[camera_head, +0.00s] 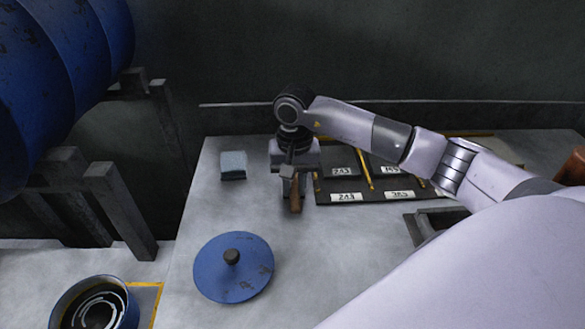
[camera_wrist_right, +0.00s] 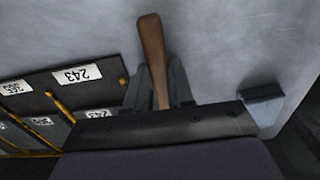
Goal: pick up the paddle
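The only thing that looks like part of a paddle is a brown wooden handle (camera_head: 296,199), and it also shows in the right wrist view (camera_wrist_right: 153,52). In the head view it sits at the right gripper (camera_head: 291,184), with its end pointing toward the front of the table. In the wrist view the handle lies between the two grey fingers of the right gripper (camera_wrist_right: 158,82) and sticks out past their tips. Whether the fingers press on it is unclear. The rest of this tool is hidden or merges with the gripper. My left gripper is not in view.
A dark labelled rack (camera_head: 347,197) lies right of the gripper. A blue-grey block (camera_head: 233,166) sits left of it. A blue disc with a dark knob (camera_head: 212,272) lies nearer the front. A round blue container (camera_head: 60,312) is at lower left.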

